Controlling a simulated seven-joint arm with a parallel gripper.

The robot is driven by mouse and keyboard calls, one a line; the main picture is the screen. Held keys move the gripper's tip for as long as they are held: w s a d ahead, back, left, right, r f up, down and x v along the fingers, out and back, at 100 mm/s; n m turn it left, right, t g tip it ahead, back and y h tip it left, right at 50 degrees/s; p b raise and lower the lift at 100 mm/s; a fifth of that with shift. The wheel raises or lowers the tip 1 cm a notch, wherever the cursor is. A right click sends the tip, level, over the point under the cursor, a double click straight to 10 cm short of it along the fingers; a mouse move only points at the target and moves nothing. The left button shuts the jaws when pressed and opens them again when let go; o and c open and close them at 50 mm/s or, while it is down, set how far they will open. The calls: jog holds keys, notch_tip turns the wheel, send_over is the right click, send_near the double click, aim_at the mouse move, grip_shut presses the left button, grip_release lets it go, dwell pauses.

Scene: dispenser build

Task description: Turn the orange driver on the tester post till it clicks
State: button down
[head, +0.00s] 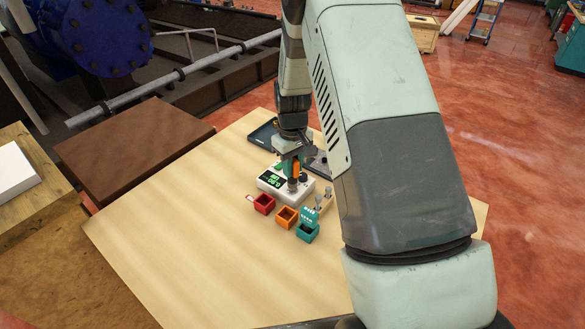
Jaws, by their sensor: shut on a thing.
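The orange driver (295,169) stands about upright over the tester, its shaft reaching down to the tester post (292,185). My gripper (293,160) is shut on the orange driver from above; its fingers hide part of the handle. The tester (271,182) is a white box with a lit green display, too small to read surely. Whether the driver tip is fully seated on the post cannot be told from this view.
Red (264,204), orange (286,217) and teal (307,232) bins stand in front of the tester. A wooden block (322,199) with grey-topped pieces is right of it. A dark tray (262,134) lies behind. The table's left part is clear; my arm hides its right part.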

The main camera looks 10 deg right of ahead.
jog(key=shift+r, duration=1.4)
